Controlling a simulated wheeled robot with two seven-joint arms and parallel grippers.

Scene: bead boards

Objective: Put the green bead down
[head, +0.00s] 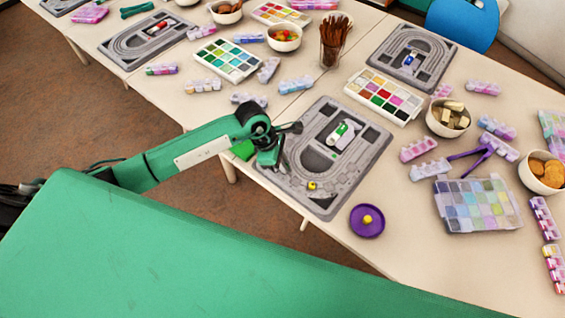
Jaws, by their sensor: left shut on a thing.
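My left gripper (271,169) hangs over the left edge of the near grey bead board (352,190), jaws pointing down. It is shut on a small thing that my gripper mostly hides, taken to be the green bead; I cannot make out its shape. A yellow bead (312,185) lies on the lower part of the board. A small white and green piece (341,134) sits in the board's middle. My right gripper is out of view.
A purple dish (355,228) with a yellow piece stands right of the board. A paint-coloured tray (410,112), a bowl of blocks (436,126) and a clear bead case (441,216) stand to the right. A cup of brown sticks (331,52) stands behind.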

